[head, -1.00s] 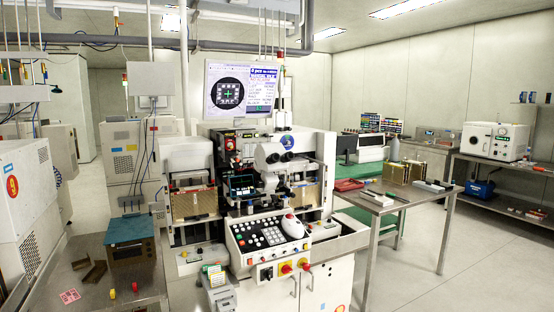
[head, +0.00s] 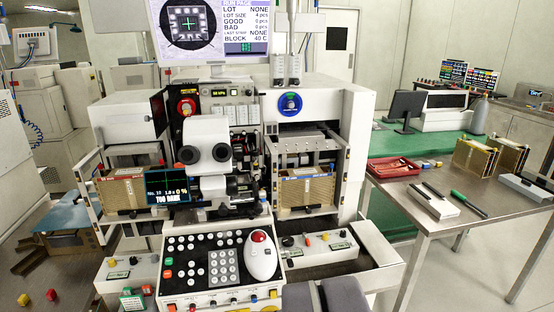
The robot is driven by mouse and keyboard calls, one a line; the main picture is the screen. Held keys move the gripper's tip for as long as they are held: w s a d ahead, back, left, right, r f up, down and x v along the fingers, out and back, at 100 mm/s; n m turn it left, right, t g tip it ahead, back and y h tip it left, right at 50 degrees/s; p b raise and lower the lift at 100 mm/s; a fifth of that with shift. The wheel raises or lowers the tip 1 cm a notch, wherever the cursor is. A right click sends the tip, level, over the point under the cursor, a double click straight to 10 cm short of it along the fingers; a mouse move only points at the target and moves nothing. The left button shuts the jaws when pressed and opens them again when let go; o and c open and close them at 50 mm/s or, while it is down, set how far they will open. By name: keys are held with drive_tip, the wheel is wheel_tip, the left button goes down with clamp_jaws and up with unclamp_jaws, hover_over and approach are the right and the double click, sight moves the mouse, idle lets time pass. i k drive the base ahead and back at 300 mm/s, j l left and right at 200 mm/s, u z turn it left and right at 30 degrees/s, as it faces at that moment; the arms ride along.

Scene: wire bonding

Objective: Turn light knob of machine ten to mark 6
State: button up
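The wire bonding machine (head: 240,90) stands in the middle of the head view. Its small screen (head: 168,186) reads "No. 10", "0 %" and "TOO DARK". A white microscope head (head: 207,140) with two dark eyepieces is beside the screen. Small knobs sit on the right-hand control box (head: 318,246) and the left-hand box (head: 128,270). I cannot tell which knob is the light knob, and no marks are readable. My gripper is not in view.
A black key panel (head: 205,262) with a white red-ball controller (head: 260,256) juts out in front. Dark grey rounded shapes cover part of the bottom edge. A steel table (head: 440,215) with a red tray (head: 394,168) stands right. Another bench with small coloured parts is left.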

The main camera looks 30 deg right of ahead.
sight(262, 193)
drive_tip(key=i+l+u, duration=0.1)
drive_tip(key=l, duration=0.4)
drive_tip(key=i+l+u, duration=0.1)
drive_tip(key=l, duration=0.45)
drive_tip(key=i+l+u, duration=0.1)
drive_tip(key=l, duration=0.4)
drive_tip(key=i+l+u, duration=0.2)
drive_tip(key=k+l, duration=0.05)
